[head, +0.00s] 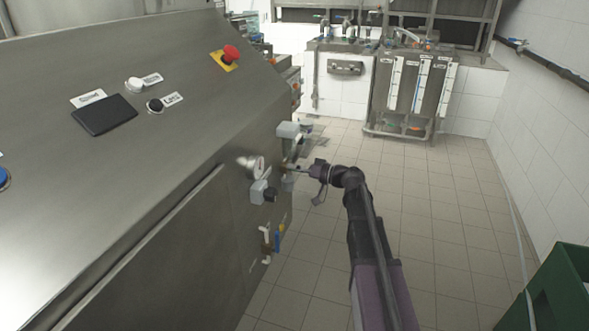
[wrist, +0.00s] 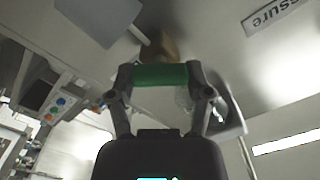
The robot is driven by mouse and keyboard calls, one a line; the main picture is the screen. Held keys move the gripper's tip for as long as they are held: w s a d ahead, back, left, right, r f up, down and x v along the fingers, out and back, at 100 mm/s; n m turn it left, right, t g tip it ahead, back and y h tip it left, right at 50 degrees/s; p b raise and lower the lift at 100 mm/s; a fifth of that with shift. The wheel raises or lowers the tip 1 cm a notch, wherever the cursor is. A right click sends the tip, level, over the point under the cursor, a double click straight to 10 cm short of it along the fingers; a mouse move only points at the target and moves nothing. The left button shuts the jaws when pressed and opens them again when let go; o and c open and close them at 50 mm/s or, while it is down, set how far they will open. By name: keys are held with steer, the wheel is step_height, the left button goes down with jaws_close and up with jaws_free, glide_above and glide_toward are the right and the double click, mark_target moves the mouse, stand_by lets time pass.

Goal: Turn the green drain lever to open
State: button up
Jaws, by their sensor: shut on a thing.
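The green drain lever (wrist: 160,75) lies crosswise between my fingertips in the wrist view. My gripper (wrist: 160,78) is shut on it, with one finger at each end of the green part. Behind the lever is a brownish, brassy fitting on a grey metal surface. In the head view my gripper (head: 300,170) reaches the right end of the steel machine (head: 190,130). The green lever cannot be made out there, and how far it is turned is not clear.
Blue and yellow valve handles (head: 277,241) sit lower on the machine. A green crate (head: 560,290) stands at the lower right. The tiled floor (head: 440,220) between is clear.

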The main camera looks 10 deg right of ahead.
steer(key=shift+w+m, duration=0.1)
steer(key=shift+m, duration=0.5)
steer(key=o, duration=1.1)
steer(key=shift+o, duration=0.2)
steer(key=shift+d, duration=0.15)
steer(key=v, duration=1.1)
steer(key=shift+s+d, duration=0.3)
